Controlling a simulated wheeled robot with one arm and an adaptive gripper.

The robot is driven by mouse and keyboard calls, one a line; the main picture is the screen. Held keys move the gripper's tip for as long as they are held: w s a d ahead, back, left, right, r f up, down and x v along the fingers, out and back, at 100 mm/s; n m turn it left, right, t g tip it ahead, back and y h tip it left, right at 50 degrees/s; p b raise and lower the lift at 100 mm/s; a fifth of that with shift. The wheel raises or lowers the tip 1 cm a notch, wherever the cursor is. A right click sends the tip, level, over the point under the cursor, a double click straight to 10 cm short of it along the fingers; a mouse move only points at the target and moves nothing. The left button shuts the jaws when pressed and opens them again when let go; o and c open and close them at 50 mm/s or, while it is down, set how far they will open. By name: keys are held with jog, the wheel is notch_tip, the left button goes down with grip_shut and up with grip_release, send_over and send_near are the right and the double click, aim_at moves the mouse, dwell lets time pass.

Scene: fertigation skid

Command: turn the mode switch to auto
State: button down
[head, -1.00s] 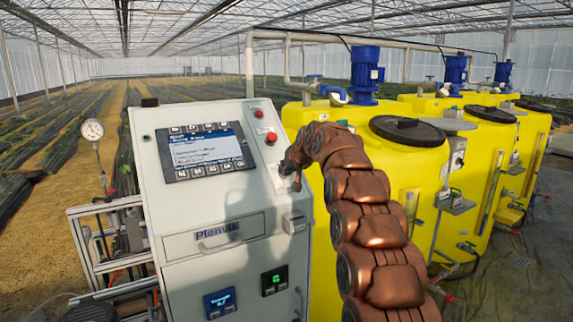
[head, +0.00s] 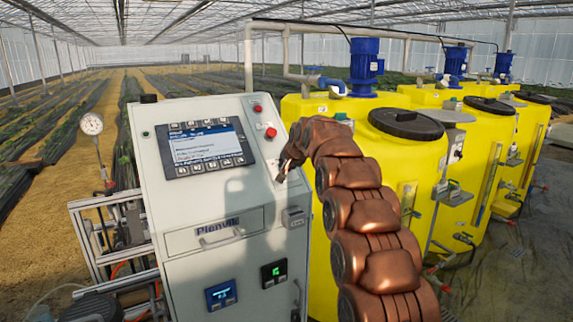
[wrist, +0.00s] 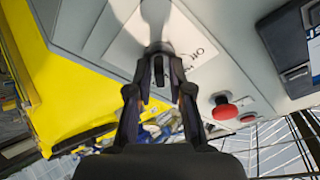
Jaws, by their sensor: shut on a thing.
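The mode switch (wrist: 158,68) shows in the wrist view as a small dark knob on a pale label plate (wrist: 125,48) on the cabinet's sloped face. My gripper (wrist: 160,88) has its two dark fingers closed in on either side of the knob, shut on it. The lettering on the plate is partly covered and too small to read surely, so the switch's setting is unclear. In the head view my gripper (head: 283,168) is at the right part of the control cabinet's (head: 165,205) panel, below the red button. There my gripper and arm hide most of the switch.
A red mushroom button (wrist: 224,110) sits close beside my right finger in the wrist view. The display (head: 205,148) is left of my gripper in the head view. Yellow tanks (head: 385,165) with blue motors (head: 366,62) stand behind and right of my arm.

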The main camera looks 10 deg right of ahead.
jog(key=c, duration=1.3)
grip_release()
jog(key=shift+o, duration=0.2)
jog(key=v, duration=1.2)
